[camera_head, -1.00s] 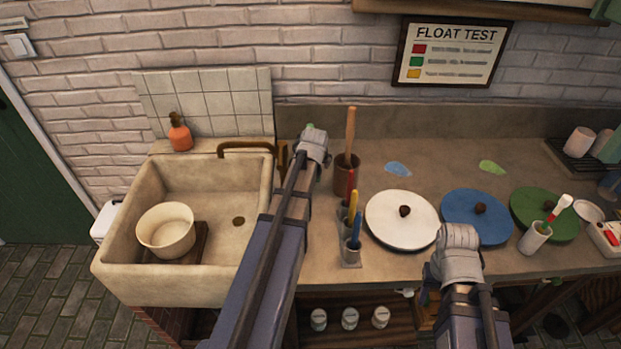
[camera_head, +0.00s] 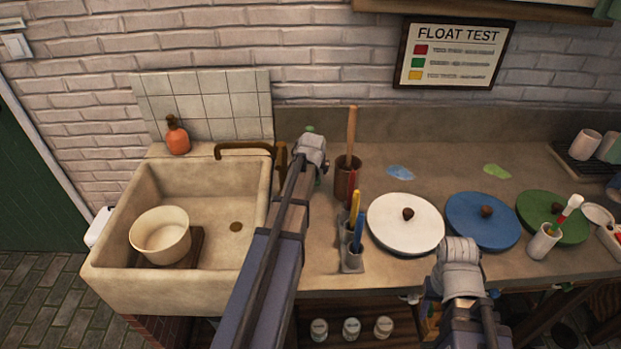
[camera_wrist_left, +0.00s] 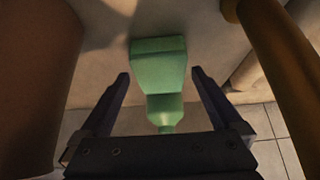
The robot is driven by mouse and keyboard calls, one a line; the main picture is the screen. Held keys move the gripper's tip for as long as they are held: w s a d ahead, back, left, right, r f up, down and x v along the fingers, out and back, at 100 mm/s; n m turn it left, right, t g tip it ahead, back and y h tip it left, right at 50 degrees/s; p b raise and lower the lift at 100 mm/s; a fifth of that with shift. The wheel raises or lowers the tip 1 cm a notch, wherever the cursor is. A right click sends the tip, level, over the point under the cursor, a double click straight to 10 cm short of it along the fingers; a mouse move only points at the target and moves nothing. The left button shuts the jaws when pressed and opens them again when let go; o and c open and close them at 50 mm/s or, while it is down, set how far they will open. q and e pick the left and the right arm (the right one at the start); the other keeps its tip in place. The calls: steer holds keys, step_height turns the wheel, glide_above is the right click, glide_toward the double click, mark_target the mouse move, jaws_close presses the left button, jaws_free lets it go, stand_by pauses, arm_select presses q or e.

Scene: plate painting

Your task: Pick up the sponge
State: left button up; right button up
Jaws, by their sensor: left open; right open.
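A green object (camera_wrist_left: 160,78), with a wide block-like end and a narrower part below, lies between the fingers of my left gripper (camera_wrist_left: 161,74) in the left wrist view. I cannot tell for certain that it is the sponge. The fingers are open on either side of it, with a gap showing at both sides. In the head view a bit of green (camera_head: 310,129) shows just behind my left wrist, which hides the rest and the fingers. My right gripper (camera_head: 431,292) is open at the counter's front edge, mostly hidden by its own wrist.
A brown crock (camera_head: 346,178) with a wooden handle stands right of my left wrist, close to it. The brass tap (camera_head: 245,149) and sink (camera_head: 105,245) are to the left. Brush holder (camera_head: 352,262), white (camera_head: 390,225), blue (camera_head: 470,225) and green (camera_head: 535,215) lids stand right.

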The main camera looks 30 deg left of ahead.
arm_select(q)
steer(key=shift+b+x, duration=0.65)
steer(key=shift+x, duration=0.6)
steer(key=shift+r, duration=0.1)
arm_select(e)
step_height(320, 180, down, 2)
arm_select(q)
steer(key=c, duration=1.3)
steer(key=shift+s+r, duration=0.1)
arm_select(e)
steer(key=shift+r, duration=0.15)
